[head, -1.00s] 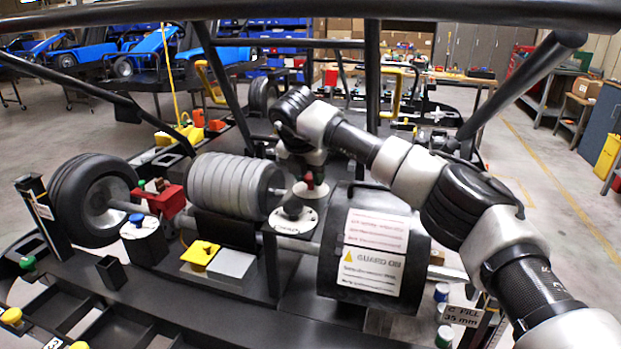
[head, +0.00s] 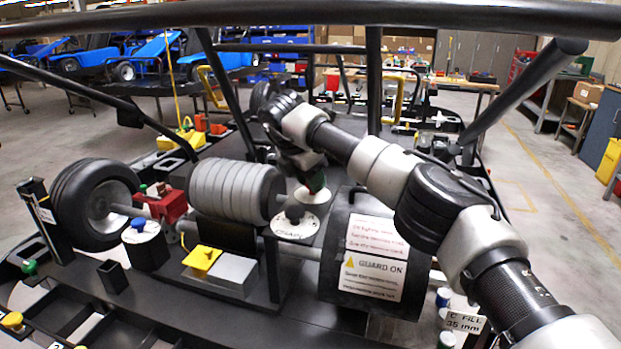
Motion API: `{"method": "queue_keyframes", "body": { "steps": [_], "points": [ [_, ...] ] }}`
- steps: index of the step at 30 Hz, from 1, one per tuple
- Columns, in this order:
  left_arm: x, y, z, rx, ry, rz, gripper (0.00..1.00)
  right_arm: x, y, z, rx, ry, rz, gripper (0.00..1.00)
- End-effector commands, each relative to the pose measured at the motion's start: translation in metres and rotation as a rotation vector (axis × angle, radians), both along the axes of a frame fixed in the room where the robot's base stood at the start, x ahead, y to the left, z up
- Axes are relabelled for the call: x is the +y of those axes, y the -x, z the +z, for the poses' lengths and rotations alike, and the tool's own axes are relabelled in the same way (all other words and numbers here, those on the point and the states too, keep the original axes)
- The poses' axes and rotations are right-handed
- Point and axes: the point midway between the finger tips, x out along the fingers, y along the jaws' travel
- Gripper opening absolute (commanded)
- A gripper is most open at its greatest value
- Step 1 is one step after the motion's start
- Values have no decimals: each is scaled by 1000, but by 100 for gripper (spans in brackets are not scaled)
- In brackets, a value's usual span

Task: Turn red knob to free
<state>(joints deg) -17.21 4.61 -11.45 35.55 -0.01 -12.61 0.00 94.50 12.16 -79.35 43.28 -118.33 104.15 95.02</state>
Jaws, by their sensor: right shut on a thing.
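My right arm reaches in from the right, and its gripper (head: 314,181) points down at a small white round plate (head: 302,195) behind the grey guard box. The red knob (head: 319,182) shows as a small red patch at the fingertips, above this plate. The gripper is shut on the knob; the fingers and wrist hide much of it. Any marks on the plate are too small to read. My left gripper is out of view.
A dark knob on a white lettered plate (head: 297,228) stands just in front. The ribbed grey drum (head: 232,187) is to the left, and the dark guard box (head: 338,283) with "GUARD ON" labels is to the right. Black frame bars cross above and behind.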

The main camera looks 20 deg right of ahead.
Motion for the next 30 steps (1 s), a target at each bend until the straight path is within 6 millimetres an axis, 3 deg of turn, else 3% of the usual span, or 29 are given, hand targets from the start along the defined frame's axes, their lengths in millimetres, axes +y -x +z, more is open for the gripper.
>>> {"method": "queue_keyframes", "body": {
  "steps": [8, 9, 13, 23, 30],
  "points": [
    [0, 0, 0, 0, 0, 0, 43, 0, 0, 1, -3, -1, 0, 10],
    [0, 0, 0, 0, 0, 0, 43, 0, 0, 1, -3, -1, 0, 38],
    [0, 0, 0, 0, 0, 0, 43, 0, 0, 1, -2, -1, 0, 58],
    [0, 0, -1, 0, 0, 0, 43, 1, 0, 3, -1, -1, 2, 59],
    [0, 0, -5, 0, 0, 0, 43, 15, 5, 38, -5, 0, 1, 59]
  ]
}}
